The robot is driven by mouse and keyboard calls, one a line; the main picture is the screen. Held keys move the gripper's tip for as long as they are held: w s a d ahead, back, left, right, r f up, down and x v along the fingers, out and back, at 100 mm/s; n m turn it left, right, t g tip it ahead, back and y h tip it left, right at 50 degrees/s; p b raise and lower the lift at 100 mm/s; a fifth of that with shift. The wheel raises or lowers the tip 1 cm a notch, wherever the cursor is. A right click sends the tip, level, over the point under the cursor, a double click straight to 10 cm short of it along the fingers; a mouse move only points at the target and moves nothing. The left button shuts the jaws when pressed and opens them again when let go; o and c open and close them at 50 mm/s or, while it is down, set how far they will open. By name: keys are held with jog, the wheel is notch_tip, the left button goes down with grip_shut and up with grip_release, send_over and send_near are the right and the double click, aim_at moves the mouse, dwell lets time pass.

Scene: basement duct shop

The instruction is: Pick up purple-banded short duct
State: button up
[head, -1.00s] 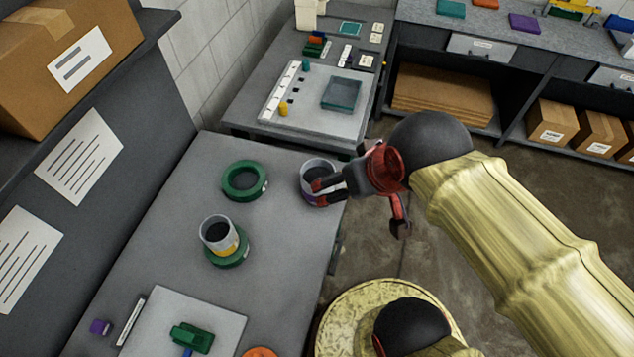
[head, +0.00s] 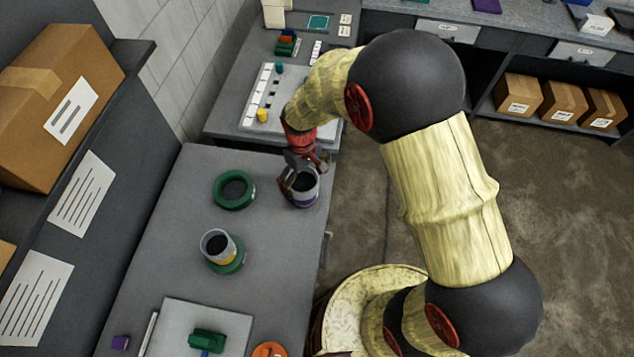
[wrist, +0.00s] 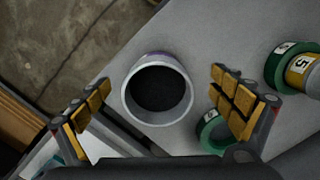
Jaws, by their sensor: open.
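The purple-banded short duct (head: 303,197) stands upright near the right edge of the grey table, a pale open cylinder with a dark inside. In the wrist view the duct (wrist: 157,119) shows its round rim, with a sliver of purple at its far side. My gripper (head: 301,178) is over the duct, its fingers spread wide. In the wrist view my gripper (wrist: 163,103) has one finger on each side of the rim, with visible gaps and nothing held. Whether the fingertips reach below the rim is unclear.
A green ring (head: 220,200) lies left of the duct. A yellow-banded duct (head: 232,247) stands in another green ring (head: 229,268). A white board with a green block (head: 206,340) and an orange ring (head: 270,351) are at the front. A second bench (head: 222,124) is behind.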

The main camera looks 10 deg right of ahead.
aim_at(303, 184)
jog(key=w, duration=0.1)
jog(key=w+r, duration=0.1)
jog(key=shift+w+t, duration=0.3)
jog(key=shift+w, duration=0.1)
jog(key=shift+f+n, duration=0.2)
jog(key=shift+n, duration=0.1)
jog(key=shift+a+f, duration=0.15)
jog(key=shift+f, duration=1)
jog(key=shift+s+a+f, duration=0.1)
jog(key=shift+a+f, duration=0.1)
jog(key=shift+f, duration=1.1)
jog(key=shift+a+f, duration=0.15)
jog(key=shift+f, duration=1.15)
jog(key=shift+c, duration=0.4)
jog(key=c, duration=1.3)
jog(key=shift+r, duration=0.1)
jog(key=shift+c, duration=0.2)
